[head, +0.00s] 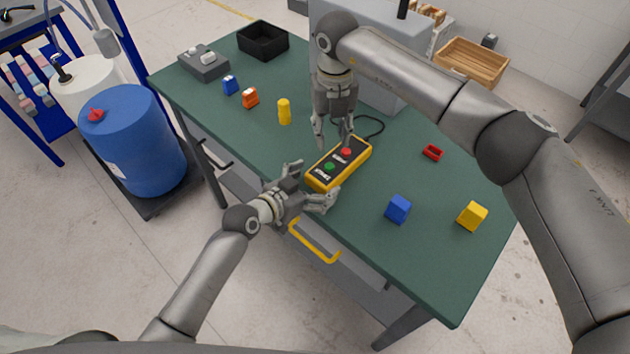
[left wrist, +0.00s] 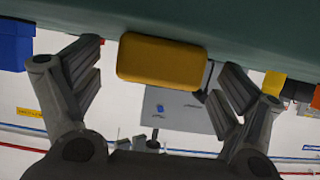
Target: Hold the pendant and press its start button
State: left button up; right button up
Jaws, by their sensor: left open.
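The pendant (head: 318,182) is a yellow box with a black face, a green button (head: 329,166) and a red button (head: 346,152). It lies on the green table near its front edge. My left gripper (head: 308,184) is open at the pendant's near end. In the left wrist view, the pendant's yellow end (left wrist: 162,61) sits between the spread fingers (left wrist: 165,80), with gaps on both sides. My right gripper (head: 333,140) points down over the pendant's far end, close to the red button, with its fingers apart. Whether it touches the pendant is unclear.
The green table (head: 290,158) holds a blue cube (head: 398,209), a yellow cube (head: 472,216) and a red part (head: 432,152) to the right. A yellow cylinder (head: 284,111) and orange block (head: 250,97) stand left. A yellow handle (head: 315,246) sits below the front edge.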

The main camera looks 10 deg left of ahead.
pick_arm(q)
jog(key=shift+w+d+f, duration=0.1)
jog(key=shift+w, duration=0.05)
jog(key=c, duration=1.4)
jog(key=shift+c, duration=0.7)
pick_arm(e)
jog(key=shift+c, duration=0.5)
grip_shut()
